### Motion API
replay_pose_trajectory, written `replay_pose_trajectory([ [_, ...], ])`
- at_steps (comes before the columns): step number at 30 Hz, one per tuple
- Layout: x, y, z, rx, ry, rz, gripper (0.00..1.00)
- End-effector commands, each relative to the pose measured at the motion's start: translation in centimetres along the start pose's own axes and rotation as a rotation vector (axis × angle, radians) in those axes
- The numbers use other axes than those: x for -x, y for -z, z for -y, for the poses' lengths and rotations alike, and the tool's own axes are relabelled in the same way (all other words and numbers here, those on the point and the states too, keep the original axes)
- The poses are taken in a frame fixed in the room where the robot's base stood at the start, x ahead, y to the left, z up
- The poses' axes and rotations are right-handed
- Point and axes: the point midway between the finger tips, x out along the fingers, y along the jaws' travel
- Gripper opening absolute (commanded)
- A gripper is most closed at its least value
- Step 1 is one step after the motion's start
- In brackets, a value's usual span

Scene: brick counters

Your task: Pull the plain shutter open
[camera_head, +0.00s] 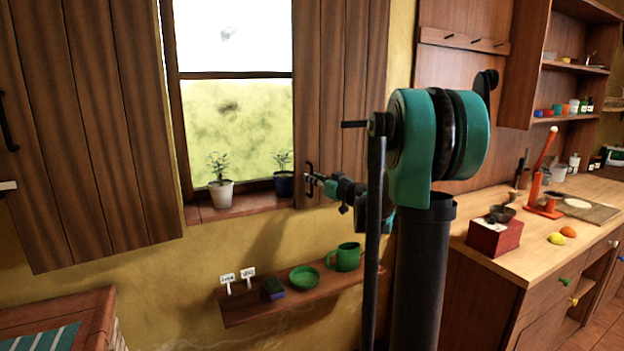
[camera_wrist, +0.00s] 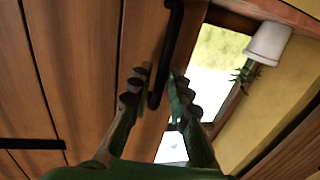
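A wooden plank shutter (camera_head: 338,90) stands at the right of the window (camera_head: 237,115), with a dark bar handle (camera_head: 309,178) low near its window-side edge. Another plank shutter (camera_head: 85,120) is at the left, swung out from the window, with a black handle (camera_head: 6,128). I see no clear marking that tells the two apart. My gripper (camera_head: 318,182) is at the right shutter's handle. In the wrist view, the green fingers (camera_wrist: 160,80) are apart, one on each side of the black handle (camera_wrist: 170,45). Firm contact does not show.
The white pot also shows in the wrist view (camera_wrist: 268,44). Below is a small shelf (camera_head: 325,293) with a green mug (camera_head: 345,257) and bowl. A counter (camera_head: 490,240) stands right.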

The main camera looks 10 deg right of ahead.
Motion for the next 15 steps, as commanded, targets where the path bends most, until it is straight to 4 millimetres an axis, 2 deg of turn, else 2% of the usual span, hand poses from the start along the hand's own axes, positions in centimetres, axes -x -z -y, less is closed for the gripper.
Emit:
replay_pose_trajectory([
  [4,-0.86,-0.02,0.01,0.0,0.001,0.0,0.18],
  [12,-0.97,-0.02,0.01,0.0,0.0,0.0,0.18],
  [13,-0.97,-0.02,0.01,0.0,0.0,0.0,0.17],
  [15,-0.96,-0.02,0.01,0.0,0.0,0.0,0.08],
])
